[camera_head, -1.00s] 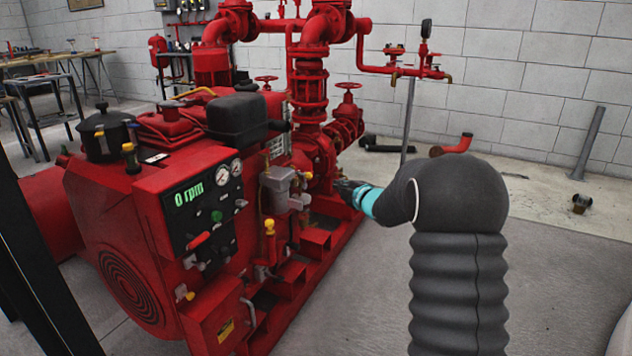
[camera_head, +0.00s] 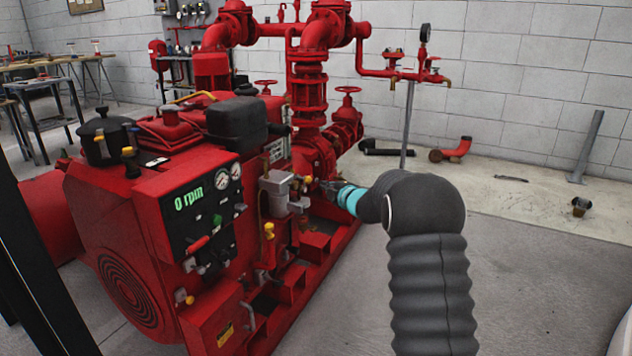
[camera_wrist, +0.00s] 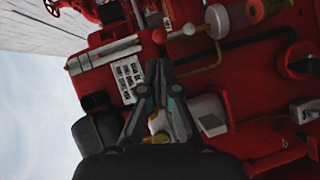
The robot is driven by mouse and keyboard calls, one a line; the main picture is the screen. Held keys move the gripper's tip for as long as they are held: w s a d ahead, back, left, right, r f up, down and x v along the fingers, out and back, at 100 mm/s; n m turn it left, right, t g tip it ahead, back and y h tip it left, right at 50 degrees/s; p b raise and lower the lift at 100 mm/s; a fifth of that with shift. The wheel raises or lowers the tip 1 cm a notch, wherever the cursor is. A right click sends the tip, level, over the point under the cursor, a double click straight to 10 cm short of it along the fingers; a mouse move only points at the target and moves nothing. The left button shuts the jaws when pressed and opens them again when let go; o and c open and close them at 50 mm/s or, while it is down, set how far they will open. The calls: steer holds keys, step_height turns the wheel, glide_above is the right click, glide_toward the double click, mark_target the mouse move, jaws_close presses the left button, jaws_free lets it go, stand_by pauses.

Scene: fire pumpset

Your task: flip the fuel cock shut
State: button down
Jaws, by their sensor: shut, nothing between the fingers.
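A grey filter-like unit (camera_head: 276,190) with small fittings on its right side stands on the near side of the red pumpset. I cannot tell for certain which fitting is the fuel cock. Contact cannot be made out. In the wrist view my gripper (camera_wrist: 158,68) is shut and empty, its fingers dark and close together. A red ball-ended lever (camera_wrist: 188,29) shows just beyond and right of the fingertips. The fingers hide part of the engine.
The control panel (camera_head: 205,215) reads 0 rpm at left. Red pipes and a handwheel (camera_head: 347,90) rise behind my gripper.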

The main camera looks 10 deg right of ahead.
steer(key=x, duration=0.7)
steer(key=shift+w+a+p, duration=0.1)
steer(key=shift+p, duration=0.2)
